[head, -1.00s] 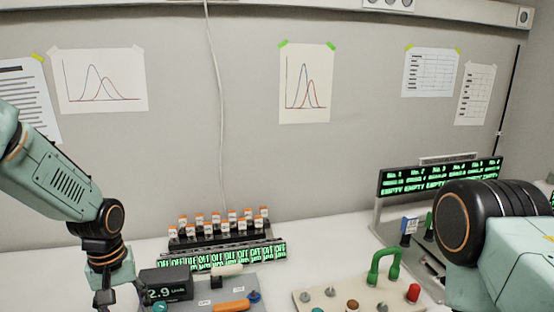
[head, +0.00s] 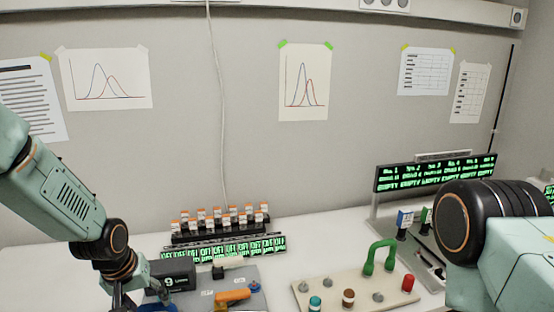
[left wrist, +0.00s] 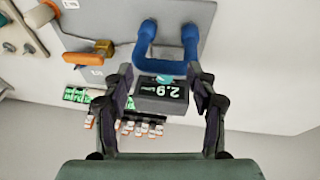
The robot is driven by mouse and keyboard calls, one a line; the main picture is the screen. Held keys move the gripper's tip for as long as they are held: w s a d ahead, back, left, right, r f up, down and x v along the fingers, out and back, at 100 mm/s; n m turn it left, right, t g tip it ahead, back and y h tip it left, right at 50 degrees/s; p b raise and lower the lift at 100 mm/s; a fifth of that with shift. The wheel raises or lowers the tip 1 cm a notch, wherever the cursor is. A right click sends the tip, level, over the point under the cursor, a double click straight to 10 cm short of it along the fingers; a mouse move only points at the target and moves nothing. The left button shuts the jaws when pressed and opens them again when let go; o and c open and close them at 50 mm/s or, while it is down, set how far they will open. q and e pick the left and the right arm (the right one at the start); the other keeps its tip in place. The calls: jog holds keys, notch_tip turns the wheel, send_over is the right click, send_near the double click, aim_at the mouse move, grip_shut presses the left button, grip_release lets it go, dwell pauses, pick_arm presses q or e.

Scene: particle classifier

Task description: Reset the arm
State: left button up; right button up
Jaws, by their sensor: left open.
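My left gripper (head: 125,300) is at the lower left of the head view, beside a black display box (head: 172,275). In the left wrist view my left gripper (left wrist: 160,74) is open, its two fingers spread with nothing held. A blue U-shaped handle (left wrist: 165,67) on a grey panel shows beyond and between the fingertips. The display box (left wrist: 160,98) reading 2.9 also shows between the fingers. I cannot tell whether the fingers touch the handle. My right arm (head: 495,240) shows at the right; its gripper is out of view.
A rack of orange-capped vials (head: 220,222) stands behind a row of green OFF displays (head: 225,248). A beige panel (head: 335,292) with knobs and a green handle (head: 380,257) is in the centre right. An EMPTY display board (head: 436,174) stands behind it. The wall behind is flat.

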pick_arm(q)
jog(key=s+d+f+m+b, duration=0.1)
jog(key=s+d+f+b, duration=0.15)
jog(key=s+f, duration=0.35)
jog(key=s+d+f+m+b, duration=0.1)
jog(key=s+d+f+b, duration=0.15)
jog(key=s+f, duration=0.4)
jog(key=s+f+m+g+b, duration=0.1)
jog(key=s+f+g+b, duration=0.2)
jog(key=s+f+b, duration=0.6)
jog(key=s+f, duration=0.9)
jog(key=s, duration=0.4)
jog(key=shift+s+d+y, duration=0.2)
jog(key=shift+s+y, duration=0.1)
jog(key=shift+r, duration=0.1)
jog(key=shift+d, duration=0.1)
